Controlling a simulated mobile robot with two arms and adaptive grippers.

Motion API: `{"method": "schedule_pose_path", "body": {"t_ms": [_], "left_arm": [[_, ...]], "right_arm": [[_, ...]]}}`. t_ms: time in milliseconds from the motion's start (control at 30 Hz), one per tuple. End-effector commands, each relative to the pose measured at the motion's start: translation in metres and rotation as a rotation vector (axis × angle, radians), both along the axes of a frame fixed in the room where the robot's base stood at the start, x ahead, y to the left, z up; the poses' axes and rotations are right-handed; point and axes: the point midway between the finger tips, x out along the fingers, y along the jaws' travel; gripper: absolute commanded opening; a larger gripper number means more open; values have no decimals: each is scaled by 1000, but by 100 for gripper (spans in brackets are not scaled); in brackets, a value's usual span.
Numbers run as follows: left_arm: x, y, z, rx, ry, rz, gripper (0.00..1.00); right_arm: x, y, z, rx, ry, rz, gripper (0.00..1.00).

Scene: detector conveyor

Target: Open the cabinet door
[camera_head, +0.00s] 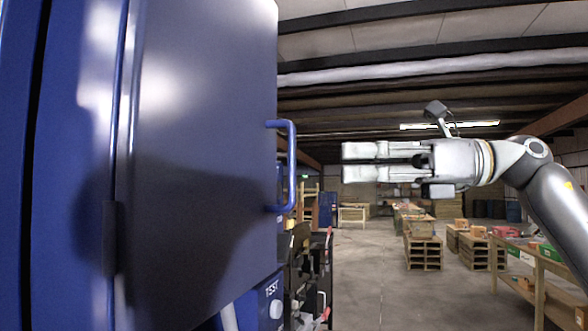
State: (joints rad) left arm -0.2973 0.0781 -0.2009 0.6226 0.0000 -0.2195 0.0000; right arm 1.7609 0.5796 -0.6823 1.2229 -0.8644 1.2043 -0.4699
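The blue cabinet door (205,130) fills the left half of the head view, very close. Its hinge side (111,235) is at the left and its free edge at the right. A blue bar handle (291,165) stands upright near that free edge. I cannot tell whether the door is ajar. My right gripper (345,162) reaches in from the right with its pale fingers pointing left at handle height. A narrow gap shows between the fingers, and nothing is in it. In the picture the fingertips are right of the handle, apart from it. My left gripper is not in view.
A blue unit marked TEST (266,300) with a pale knob shows below the door. Dark equipment (305,265) stands beside it. Wooden tables (540,262) and pallets (423,252) stand farther back at right. The concrete floor (375,290) between is clear.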

Motion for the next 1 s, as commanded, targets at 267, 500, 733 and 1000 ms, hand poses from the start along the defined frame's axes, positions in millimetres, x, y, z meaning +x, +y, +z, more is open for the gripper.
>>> {"method": "schedule_pose_path", "body": {"t_ms": [267, 500, 733, 1000], "left_arm": [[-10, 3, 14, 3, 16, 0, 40], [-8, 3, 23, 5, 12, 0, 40], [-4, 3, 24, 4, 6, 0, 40], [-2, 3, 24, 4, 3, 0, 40]], "right_arm": [[6, 53, 2, 0, 4, 4, 31], [11, 86, 1, 4, 5, 2, 31], [12, 94, 0, 4, 5, 1, 31], [12, 94, 0, 4, 5, 1, 20]]}}
